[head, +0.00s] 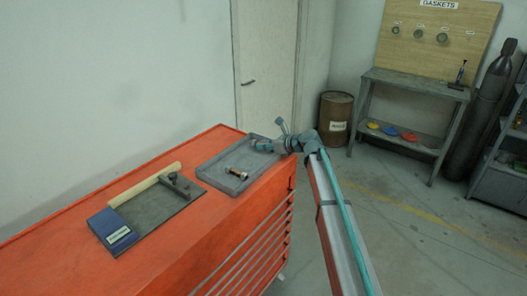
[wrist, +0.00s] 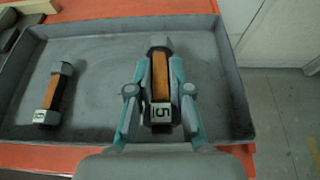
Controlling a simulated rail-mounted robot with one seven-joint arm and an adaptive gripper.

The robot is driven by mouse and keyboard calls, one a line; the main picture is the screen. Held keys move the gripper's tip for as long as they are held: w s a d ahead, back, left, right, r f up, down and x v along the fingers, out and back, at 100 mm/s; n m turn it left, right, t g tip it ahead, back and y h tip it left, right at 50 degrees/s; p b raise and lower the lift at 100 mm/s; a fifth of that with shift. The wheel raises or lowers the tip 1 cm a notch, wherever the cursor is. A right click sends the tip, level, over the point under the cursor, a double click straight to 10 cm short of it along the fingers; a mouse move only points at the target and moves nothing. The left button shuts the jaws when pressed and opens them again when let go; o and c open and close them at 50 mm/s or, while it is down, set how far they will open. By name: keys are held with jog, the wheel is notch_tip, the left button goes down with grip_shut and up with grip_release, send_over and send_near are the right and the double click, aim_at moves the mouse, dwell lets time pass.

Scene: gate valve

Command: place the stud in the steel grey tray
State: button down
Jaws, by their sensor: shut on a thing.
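The steel grey tray (head: 213,167) lies on the orange cabinet top; it also fills most of the wrist view (wrist: 105,70). My gripper (wrist: 160,72) is shut on a stud (wrist: 161,88) with an orange-brown shank, dark nut ends and a white tag marked 5. The held stud is over the tray floor, inside the rim as seen from the wrist; its height above the floor is hard to tell. In the head view my gripper (head: 262,145) is over the tray's far right part, and the held stud is hard to make out there.
A second tagged stud (head: 237,173) lies in the tray, left of my gripper in the wrist view (wrist: 55,93). A dark mat (head: 155,208) with a blue box (head: 112,230) and a pale roll (head: 146,185) lies nearer on the cabinet. Tray floor between the studs is clear.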

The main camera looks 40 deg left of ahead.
aim_at(264, 158)
jog(key=shift+w+a+f, duration=0.2)
jog(key=shift+a+f, duration=0.05)
notch_tip(264, 158, down, 3)
jog(key=shift+w+a+r+p, duration=0.1)
jog(key=shift+w+a+p, duration=0.05)
jog(key=shift+p, duration=0.8)
jog(key=shift+f, duration=0.4)
jog(key=shift+f, duration=0.45)
